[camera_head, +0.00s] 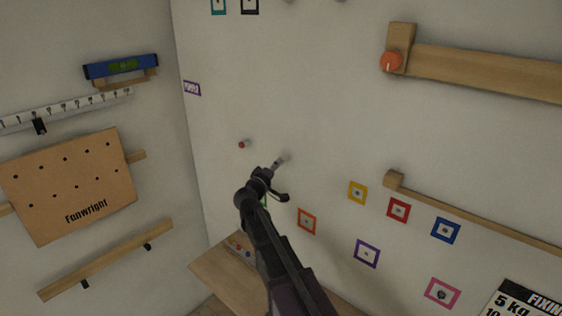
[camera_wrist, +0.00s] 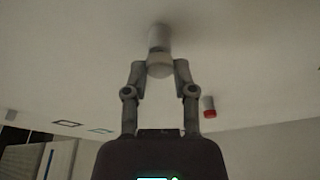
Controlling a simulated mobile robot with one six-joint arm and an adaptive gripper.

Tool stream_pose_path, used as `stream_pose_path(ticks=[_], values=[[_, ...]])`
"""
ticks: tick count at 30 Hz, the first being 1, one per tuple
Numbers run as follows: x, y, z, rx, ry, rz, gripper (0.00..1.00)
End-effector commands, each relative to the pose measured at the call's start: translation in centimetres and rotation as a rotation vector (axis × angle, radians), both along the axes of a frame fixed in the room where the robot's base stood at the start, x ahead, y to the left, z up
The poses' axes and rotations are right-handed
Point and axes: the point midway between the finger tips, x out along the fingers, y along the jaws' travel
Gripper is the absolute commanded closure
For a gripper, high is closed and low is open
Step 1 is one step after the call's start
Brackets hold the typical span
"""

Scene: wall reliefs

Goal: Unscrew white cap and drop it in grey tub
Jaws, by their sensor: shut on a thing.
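My gripper (camera_wrist: 160,76) is shut on the white cap (camera_wrist: 159,66), with one finger on each side of it. The cap lies in line with a pale stub (camera_wrist: 158,38) on the wall; I cannot tell whether they still touch. In the head view my gripper (camera_head: 275,166) reaches the wall at a small pale stub (camera_head: 285,158), and the cap is too small to make out. I cannot make out a grey tub in either view.
A red-capped stub (camera_head: 242,144) sits on the wall to the left of my gripper, and it shows in the wrist view (camera_wrist: 209,108). A wooden surface (camera_head: 215,268) with small coloured items lies below. Coloured square frames (camera_head: 307,221) and wooden rails (camera_head: 470,212) are to the right.

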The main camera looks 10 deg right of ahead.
Motion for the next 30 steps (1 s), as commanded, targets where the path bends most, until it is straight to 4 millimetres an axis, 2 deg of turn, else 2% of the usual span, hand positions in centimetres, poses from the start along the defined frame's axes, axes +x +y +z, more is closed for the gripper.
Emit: stream_pose_path(ticks=[10,20,21,22,30], values=[[-0.03,-0.02,0.18,-0.125,0.172,0.000,1.00],[-0.03,-0.01,0.05,-0.142,0.194,0.000,1.00],[-0.03,-0.01,0.05,-0.142,0.194,0.000,0.56],[-0.03,-0.01,0.05,-0.141,0.194,0.000,0.48],[-0.04,0.01,0.05,-0.140,0.193,0.000,0.48]])
